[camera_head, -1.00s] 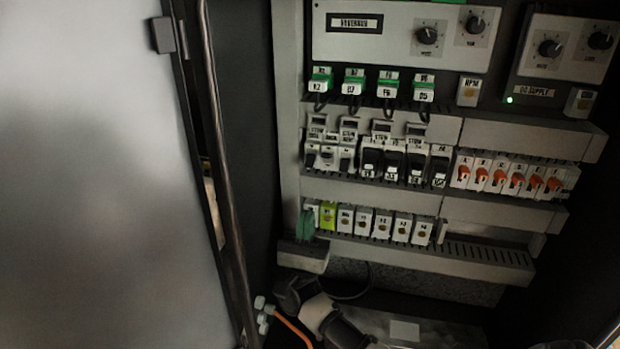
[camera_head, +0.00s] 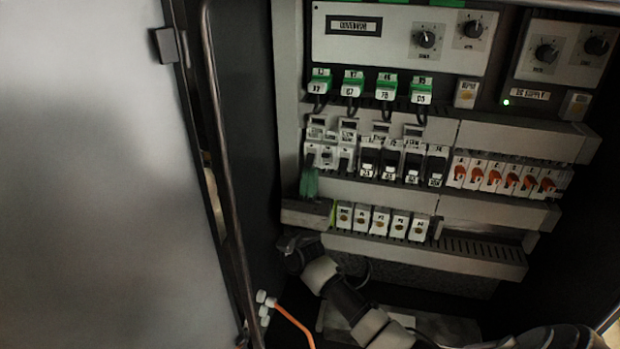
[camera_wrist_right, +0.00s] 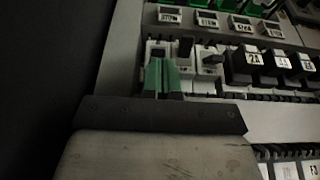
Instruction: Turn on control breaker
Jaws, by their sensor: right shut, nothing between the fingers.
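A row of breakers runs across the middle of the cabinet. At its left end stand white breakers (camera_head: 327,155); black ones (camera_head: 389,162) follow to their right. The small labels are too blurred for me to tell which is the control breaker. My left gripper is not in view.
Orange-switched breakers (camera_head: 493,176) stand to the right. Terminal blocks (camera_head: 380,220) line the rail below, beside my right gripper. Green connectors (camera_head: 353,82) with black cables are above. The open door (camera_head: 90,180) and dark cabinet wall (camera_head: 240,130) close off the left.

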